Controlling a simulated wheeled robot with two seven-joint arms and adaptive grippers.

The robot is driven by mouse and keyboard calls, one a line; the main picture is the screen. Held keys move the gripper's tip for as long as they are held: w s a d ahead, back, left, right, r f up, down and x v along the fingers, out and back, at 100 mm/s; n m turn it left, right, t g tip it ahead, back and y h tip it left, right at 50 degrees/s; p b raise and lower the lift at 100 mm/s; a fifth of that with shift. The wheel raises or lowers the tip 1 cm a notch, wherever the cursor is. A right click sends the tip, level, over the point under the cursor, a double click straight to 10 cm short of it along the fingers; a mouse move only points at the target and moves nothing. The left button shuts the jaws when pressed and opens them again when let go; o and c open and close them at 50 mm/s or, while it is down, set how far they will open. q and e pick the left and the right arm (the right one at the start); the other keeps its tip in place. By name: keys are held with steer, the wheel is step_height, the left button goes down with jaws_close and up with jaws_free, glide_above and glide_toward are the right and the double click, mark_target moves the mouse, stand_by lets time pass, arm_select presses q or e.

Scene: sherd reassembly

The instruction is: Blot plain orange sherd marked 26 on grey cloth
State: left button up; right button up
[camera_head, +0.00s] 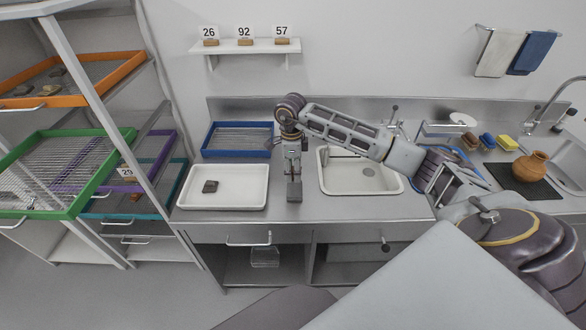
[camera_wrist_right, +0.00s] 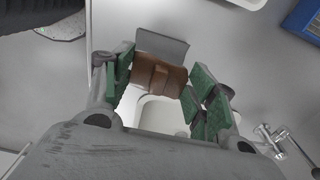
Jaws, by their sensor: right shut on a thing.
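My right gripper (camera_head: 294,182) points down over the counter between the white tray and the sink. In the right wrist view its green-padded fingers (camera_wrist_right: 161,88) are shut on a brown-orange sherd (camera_wrist_right: 158,76). I see no number on the sherd. A flat grey piece (camera_wrist_right: 163,46) shows right beside the sherd; it may be the grey cloth, but I cannot tell for sure or say whether they touch. In the head view the sherd is not clearly visible at the gripper. My left gripper is not in view.
A white tray (camera_head: 225,203) holds a dark piece (camera_head: 210,186). The sink (camera_head: 340,188) lies right of the gripper, a blue tray (camera_head: 222,154) behind left. An orange pot (camera_head: 530,167) stands far right. Cards 26, 92 and 57 stand on the wall shelf (camera_head: 245,48).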

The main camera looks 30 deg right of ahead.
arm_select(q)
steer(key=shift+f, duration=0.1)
arm_select(e)
steer(key=shift+f, duration=0.15)
steer(key=shift+f+b, duration=0.6)
steer(key=shift+f, duration=0.55)
steer(key=shift+f+b, duration=0.4)
steer(key=shift+f, duration=0.8)
steer(key=shift+f+b, duration=0.45)
steer(key=shift+f, duration=0.05)
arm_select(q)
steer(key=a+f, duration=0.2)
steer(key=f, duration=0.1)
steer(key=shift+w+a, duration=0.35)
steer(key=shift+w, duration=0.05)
arm_select(e)
steer(key=shift+f, duration=0.1)
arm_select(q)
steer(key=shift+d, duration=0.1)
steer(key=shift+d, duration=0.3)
